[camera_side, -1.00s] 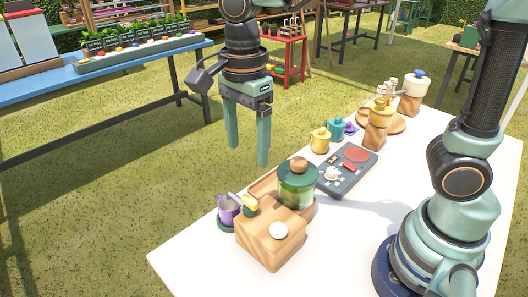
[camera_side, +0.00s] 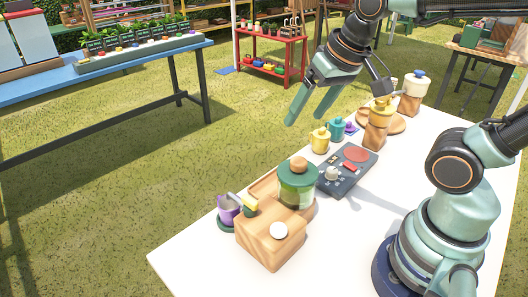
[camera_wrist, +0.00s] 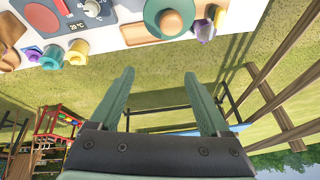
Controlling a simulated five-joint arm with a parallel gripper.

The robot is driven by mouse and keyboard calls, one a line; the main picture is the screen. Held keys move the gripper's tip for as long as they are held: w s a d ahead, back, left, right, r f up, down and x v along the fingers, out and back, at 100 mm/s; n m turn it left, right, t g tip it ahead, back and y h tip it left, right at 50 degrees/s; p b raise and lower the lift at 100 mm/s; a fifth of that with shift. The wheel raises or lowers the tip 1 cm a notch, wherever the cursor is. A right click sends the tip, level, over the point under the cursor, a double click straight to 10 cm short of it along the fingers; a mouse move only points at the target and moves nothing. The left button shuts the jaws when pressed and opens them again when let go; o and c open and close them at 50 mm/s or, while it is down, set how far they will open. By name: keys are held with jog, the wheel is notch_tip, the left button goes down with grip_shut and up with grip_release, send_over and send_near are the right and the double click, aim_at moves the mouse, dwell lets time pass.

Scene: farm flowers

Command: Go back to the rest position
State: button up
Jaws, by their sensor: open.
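My gripper (camera_side: 309,108) is in the upper middle of the side view, raised above the far edge of the white table. Its two pale green fingers are apart, with nothing between them, and point down and to the left. In the wrist view my gripper (camera_wrist: 159,80) also shows both fingers spread over bare grass. No part of it touches anything on the table. My arm reaches back from the right of the side view to the gripper.
The white table (camera_side: 190,256) holds a wooden block (camera_side: 268,243), a green-lidded jar (camera_side: 297,187), a dark control panel (camera_side: 345,171), a purple cup (camera_side: 229,209), yellow (camera_side: 320,141) and teal (camera_side: 337,129) pots. A blue table (camera_side: 150,61) and red stand (camera_side: 273,58) stand beyond on grass.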

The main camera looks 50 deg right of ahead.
jog(key=shift+s+d+f+n+t, duration=0.1)
jog(key=shift+s+d+n+t, duration=0.1)
jog(key=shift+d+n, duration=0.35)
jog(key=shift+s+d+n+t, duration=0.2)
jog(key=shift+d+n, duration=0.15)
jog(key=shift+n, duration=0.4)
